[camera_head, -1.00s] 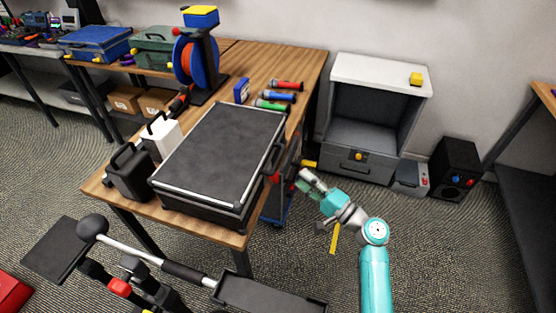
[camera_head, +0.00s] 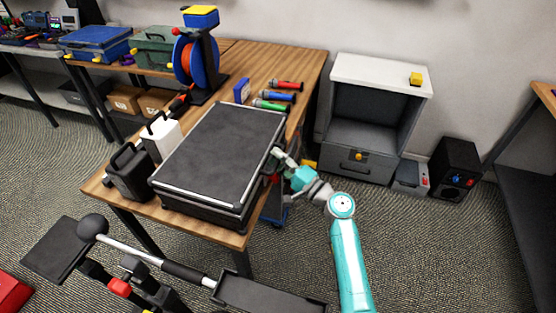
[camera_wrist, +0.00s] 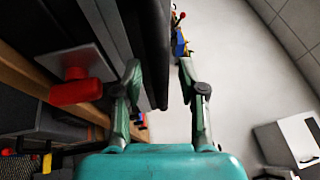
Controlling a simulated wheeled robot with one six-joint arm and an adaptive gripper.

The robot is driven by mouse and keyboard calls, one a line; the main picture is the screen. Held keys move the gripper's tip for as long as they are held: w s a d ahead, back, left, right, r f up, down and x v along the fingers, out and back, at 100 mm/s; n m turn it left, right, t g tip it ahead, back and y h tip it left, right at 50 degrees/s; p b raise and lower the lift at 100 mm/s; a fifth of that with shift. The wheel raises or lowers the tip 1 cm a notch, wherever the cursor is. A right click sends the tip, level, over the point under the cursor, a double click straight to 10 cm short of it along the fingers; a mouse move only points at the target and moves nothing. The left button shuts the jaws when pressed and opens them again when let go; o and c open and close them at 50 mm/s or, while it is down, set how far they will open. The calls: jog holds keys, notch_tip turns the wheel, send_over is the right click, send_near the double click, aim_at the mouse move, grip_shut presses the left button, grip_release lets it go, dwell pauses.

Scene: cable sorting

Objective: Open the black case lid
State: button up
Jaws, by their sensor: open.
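The black case (camera_head: 222,148) lies on the wooden table with its lid shut and a silver trim along the lid's edges. My gripper (camera_head: 278,156) is at the case's right side, near the handle there. In the wrist view my gripper (camera_wrist: 158,75) is open, with a dark bar, seemingly the case handle (camera_wrist: 152,45), between its fingers and nearer the left one. I cannot tell whether the fingers touch it. In the head view the gripper hides most of the handle. A red part (camera_wrist: 75,92) shows left of the fingers in the wrist view.
Black and white jugs (camera_head: 130,172) stand left of the case on the wooden table (camera_head: 300,66). A cable reel (camera_head: 190,58) and several coloured torches (camera_head: 279,96) are behind it. A grey cabinet (camera_head: 372,130) stands against the wall.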

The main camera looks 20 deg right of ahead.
grip_shut()
jog(key=shift+r, duration=0.1)
